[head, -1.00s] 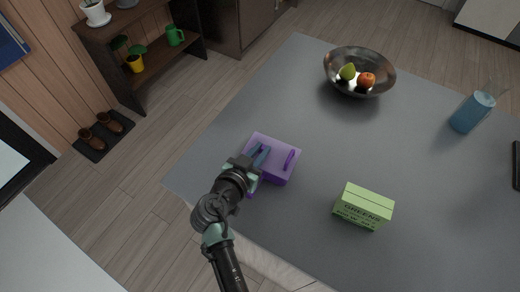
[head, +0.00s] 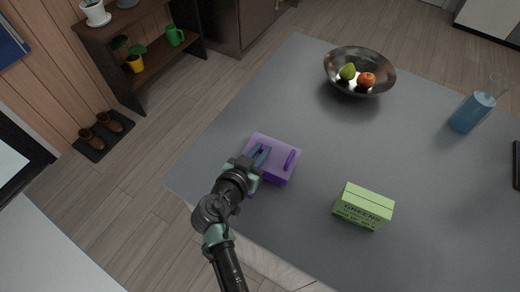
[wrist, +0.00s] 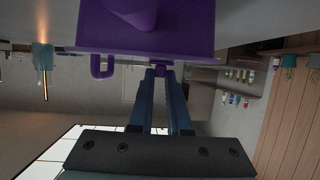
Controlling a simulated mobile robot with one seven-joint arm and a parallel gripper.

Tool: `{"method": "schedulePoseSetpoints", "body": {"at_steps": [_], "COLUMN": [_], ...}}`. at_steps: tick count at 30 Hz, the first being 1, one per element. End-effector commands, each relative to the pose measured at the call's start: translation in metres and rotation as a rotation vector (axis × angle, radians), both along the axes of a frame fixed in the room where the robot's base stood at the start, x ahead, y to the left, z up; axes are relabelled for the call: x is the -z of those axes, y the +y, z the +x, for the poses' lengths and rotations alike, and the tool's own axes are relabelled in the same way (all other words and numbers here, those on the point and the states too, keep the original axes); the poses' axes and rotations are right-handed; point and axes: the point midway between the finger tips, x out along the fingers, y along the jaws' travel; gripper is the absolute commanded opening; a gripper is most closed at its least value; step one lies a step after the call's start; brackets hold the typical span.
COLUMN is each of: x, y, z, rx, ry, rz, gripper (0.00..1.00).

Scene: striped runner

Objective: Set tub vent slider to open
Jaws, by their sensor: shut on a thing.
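The purple tub (head: 280,170) sits on the grey table near its left edge. A darker purple raised bar (head: 290,159) shows on the right part of its lid. My gripper (head: 261,154) reaches over the tub's left part, its blue fingers close together. In the wrist view the tub (wrist: 200,30) fills the top, with my gripper's fingertips (wrist: 160,72) just below it, around a small purple piece (wrist: 160,73). A purple loop (wrist: 101,66) hangs at the tub's left there. The fingers hide most of the gripped piece, and I cannot read the vent's setting.
A green box (head: 363,206) marked GREENS stands to the right of the tub. A metal bowl (head: 340,60) with fruit is at the back, and a blue bottle (head: 472,111) at the right. The table between them is clear.

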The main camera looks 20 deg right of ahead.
Motion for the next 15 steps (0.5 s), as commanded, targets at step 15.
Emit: {"method": "schedulePoseSetpoints", "body": {"at_steps": [15], "x": [0.0], "y": [-0.02], "z": [-0.021], "rx": [0.002], "ry": [0.001], "rz": [-0.001], "gripper": [0.17]}}
